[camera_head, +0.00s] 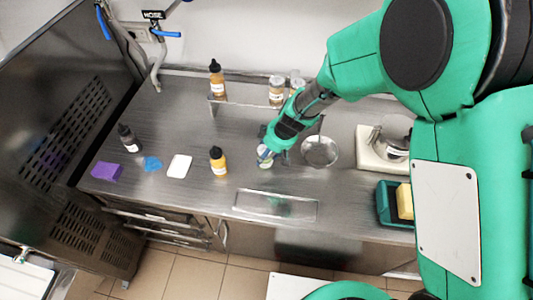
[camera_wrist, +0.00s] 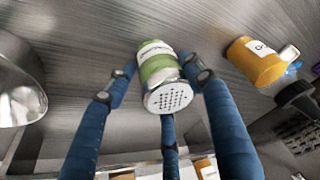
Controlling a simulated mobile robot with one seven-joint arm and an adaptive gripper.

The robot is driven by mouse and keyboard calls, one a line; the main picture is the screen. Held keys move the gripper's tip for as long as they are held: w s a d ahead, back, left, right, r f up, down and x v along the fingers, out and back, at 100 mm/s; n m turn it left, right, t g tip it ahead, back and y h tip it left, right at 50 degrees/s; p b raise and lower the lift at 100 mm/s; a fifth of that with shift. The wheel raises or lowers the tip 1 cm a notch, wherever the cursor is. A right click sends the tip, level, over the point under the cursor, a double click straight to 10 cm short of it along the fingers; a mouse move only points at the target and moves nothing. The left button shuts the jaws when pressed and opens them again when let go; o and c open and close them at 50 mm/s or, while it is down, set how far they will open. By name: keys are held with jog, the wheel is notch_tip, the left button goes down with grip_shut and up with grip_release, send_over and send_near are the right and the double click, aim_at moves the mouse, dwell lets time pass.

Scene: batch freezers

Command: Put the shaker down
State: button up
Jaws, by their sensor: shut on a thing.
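The shaker (camera_wrist: 158,66) is a small jar with a green and white label and a silver perforated lid. In the wrist view, the blue fingers of my gripper (camera_wrist: 165,88) are closed around it. In the head view, the shaker (camera_head: 265,162) shows below my gripper (camera_head: 268,153), over the middle of the steel counter (camera_head: 225,180), between the yellow bottle and the metal bowl. Its lid faces up toward the wrist. Its base is close to the counter, but I cannot tell whether it touches.
A yellow bottle (camera_head: 218,161) stands left of the shaker and a metal bowl (camera_head: 320,151) right of it. A white scale (camera_head: 382,150) is farther right. A shelf (camera_head: 235,102) holds containers behind.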

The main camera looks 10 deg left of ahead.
jog(key=shift+f, duration=0.15)
jog(key=o, duration=1.3)
jog(key=shift+c, duration=0.2)
jog(key=p+v, duration=0.1)
jog(key=v, duration=1.1)
jog(key=shift+d, duration=0.1)
